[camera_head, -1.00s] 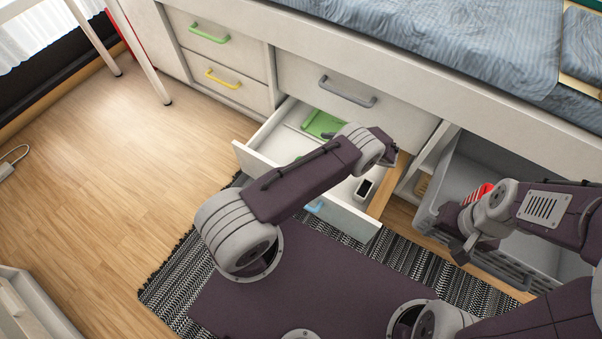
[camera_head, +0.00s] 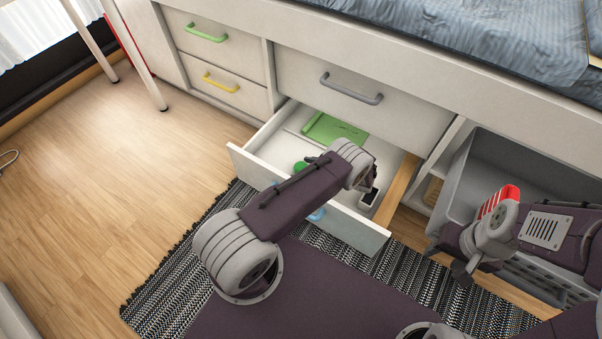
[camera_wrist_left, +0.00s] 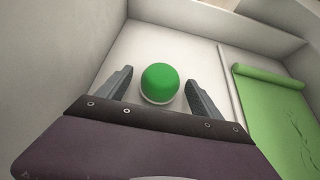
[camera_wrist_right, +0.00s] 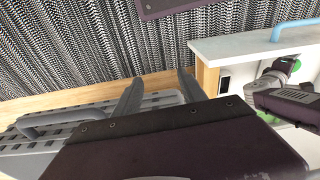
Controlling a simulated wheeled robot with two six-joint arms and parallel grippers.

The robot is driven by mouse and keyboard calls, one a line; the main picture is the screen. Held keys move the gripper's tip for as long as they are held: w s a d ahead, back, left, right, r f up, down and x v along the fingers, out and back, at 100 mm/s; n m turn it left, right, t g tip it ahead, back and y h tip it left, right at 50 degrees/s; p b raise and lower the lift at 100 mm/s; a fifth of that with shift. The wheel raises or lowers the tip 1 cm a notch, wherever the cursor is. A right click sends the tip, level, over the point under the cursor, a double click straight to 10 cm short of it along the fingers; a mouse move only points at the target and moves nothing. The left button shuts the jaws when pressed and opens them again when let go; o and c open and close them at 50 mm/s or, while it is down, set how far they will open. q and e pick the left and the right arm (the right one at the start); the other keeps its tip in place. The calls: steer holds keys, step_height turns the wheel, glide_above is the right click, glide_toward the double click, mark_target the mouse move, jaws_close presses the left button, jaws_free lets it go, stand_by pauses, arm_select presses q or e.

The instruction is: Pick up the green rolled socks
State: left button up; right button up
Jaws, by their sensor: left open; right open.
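The green rolled socks (camera_wrist_left: 160,83) show as a round green bundle with a pale lower edge, lying on the floor of the open white drawer (camera_head: 255,175). In the head view a green part of them (camera_head: 300,167) shows beside my left forearm. My left gripper (camera_wrist_left: 159,77) is open above the drawer floor, with one finger on each side of the socks and a gap on both sides. The head view mostly hides this gripper behind its own arm. My right gripper (camera_head: 462,268) is open and empty, outside the drawer near the grey crate; its fingers show in the right wrist view (camera_wrist_right: 160,80).
A green flat item (camera_head: 335,130) lies at the back of the drawer, beyond a thin divider. A small white and black item (camera_head: 368,197) lies at its right. A grey crate (camera_head: 480,165) stands right, with a red-and-white striped item (camera_head: 508,195) near my right arm.

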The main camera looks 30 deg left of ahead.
mark_target(302, 165)
arm_select(q)
steer(key=shift+w+a+f, duration=0.1)
steer(key=shift+a+f, duration=0.25)
steer(key=shift+a, duration=0.3)
steer(key=c, duration=1.4)
steer(key=shift+r+p, duration=0.4)
steer(key=shift+r, duration=0.15)
step_height(302, 165, up, 4)
steer(key=p, duration=0.3)
steer(key=shift+w+d+r, duration=0.1)
steer(key=shift+d, duration=0.05)
steer(key=w+d+r, duration=0.2)
steer(key=d, duration=0.1)
steer(key=w+d+r, duration=0.2)
steer(key=d, duration=0.1)
steer(key=w+d+r+b, duration=0.1)
steer(key=w+d+r, duration=0.1)
steer(key=d, duration=0.1)
steer(key=shift+w+d, duration=0.15)
steer(key=shift+d, duration=0.05)
